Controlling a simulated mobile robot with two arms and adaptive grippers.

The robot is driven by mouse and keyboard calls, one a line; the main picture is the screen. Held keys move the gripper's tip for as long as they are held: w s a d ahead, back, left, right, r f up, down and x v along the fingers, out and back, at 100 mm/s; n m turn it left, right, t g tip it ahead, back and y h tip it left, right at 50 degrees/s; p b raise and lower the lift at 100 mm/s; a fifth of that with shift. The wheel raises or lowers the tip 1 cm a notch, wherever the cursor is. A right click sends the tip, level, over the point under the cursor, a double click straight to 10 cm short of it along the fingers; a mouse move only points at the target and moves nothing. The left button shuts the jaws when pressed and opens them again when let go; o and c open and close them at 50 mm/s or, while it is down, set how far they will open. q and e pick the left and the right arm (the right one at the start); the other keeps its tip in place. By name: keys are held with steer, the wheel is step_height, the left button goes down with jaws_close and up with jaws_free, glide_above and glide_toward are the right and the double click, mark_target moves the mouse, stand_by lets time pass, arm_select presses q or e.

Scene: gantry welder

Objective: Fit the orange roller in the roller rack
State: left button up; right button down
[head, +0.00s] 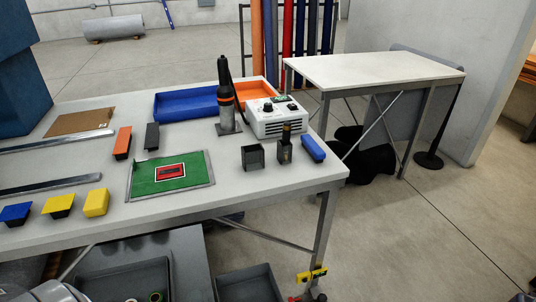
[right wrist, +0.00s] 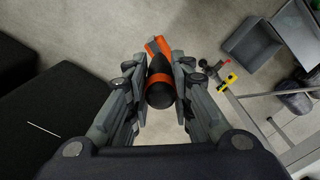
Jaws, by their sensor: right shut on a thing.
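In the right wrist view my right gripper (right wrist: 160,88) is shut on the orange roller (right wrist: 158,68). The roller has a dark rounded body with orange bands and lies lengthwise between the fingers, clear of the table. Its near end is dark, and the fingers hide part of its sides. I cannot tell for certain which thing is the roller rack. On the table in the head view are a small open grey holder (head: 252,158) and a dark holder (head: 285,153) with a brass-tipped tool standing in it. My left gripper is not in view.
The white table (head: 235,190) carries a heat tool (head: 226,90), a white control box (head: 278,119), a blue tray (head: 185,104), a green mat (head: 196,181) and several coloured blocks. Grey bins (head: 248,283) lie below.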

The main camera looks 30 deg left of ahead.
steer(key=shift+r+p, duration=1.05)
steer(key=shift+r, duration=1.6)
